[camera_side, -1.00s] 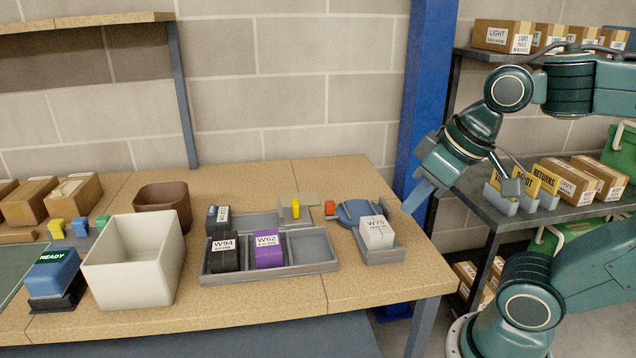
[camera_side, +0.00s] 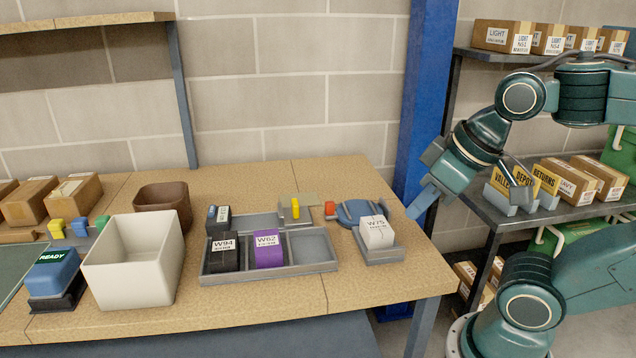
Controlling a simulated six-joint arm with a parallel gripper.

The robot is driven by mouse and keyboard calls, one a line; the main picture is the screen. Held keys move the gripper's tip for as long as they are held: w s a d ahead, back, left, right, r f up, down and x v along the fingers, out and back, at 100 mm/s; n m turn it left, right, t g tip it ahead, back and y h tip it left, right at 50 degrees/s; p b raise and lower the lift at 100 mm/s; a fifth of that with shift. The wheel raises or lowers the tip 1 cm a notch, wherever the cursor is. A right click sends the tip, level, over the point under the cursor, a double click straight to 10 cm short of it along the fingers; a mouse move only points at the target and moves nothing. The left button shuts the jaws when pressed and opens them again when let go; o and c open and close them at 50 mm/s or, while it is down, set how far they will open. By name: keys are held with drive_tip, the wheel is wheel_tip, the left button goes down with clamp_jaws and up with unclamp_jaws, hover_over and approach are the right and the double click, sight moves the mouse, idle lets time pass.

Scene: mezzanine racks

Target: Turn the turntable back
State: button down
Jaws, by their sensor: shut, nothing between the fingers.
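The turntable (camera_side: 352,213) is a blue disc on a grey base near the right end of the bench. A red block (camera_side: 330,209) sits at its left edge. A white box labelled W75 (camera_side: 377,232) stands on a grey tray (camera_side: 388,254) at its front right and hides part of the disc. My gripper (camera_side: 415,214) is shut and empty. In the picture it is just right of the turntable, by the bench's right edge; I cannot tell whether it touches anything.
A grey tray (camera_side: 322,267) holds a black box W94 (camera_side: 224,252) and a purple box W62 (camera_side: 268,249). A yellow piece (camera_side: 295,208) stands behind it. A white bin (camera_side: 130,270) is further left. A blue post (camera_side: 425,90) rises behind my gripper.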

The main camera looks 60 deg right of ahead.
drive_tip(key=c, duration=1.3)
unclamp_jaws()
drive_tip(key=shift+w+r, duration=0.1)
drive_tip(key=shift+w, duration=0.05)
drive_tip(key=shift+c, duration=0.2)
drive_tip(key=shift+o, duration=0.7)
drive_tip(key=shift+w+d+r, duration=0.1)
drive_tip(key=shift+w+r, duration=0.05)
drive_tip(key=shift+w, duration=0.1)
drive_tip(key=w+d+r+m+g, duration=0.15)
drive_tip(key=w+d, duration=0.25)
drive_tip(key=w, duration=0.4)
drive_tip(key=w+d+r+m+g, duration=0.1)
drive_tip(key=w+d+m+g, duration=0.2)
drive_tip(key=w, duration=0.5)
drive_tip(key=w+d+f+m+g, duration=0.1)
drive_tip(key=w+d+f+m, duration=0.3)
drive_tip(key=w+d+f, duration=0.6)
drive_tip(key=w+d, duration=0.2)
drive_tip(key=d, duration=0.2)
drive_tip(key=shift+w, duration=0.4)
drive_tip(key=shift+f+m, duration=0.25)
drive_tip(key=shift+f, duration=0.05)
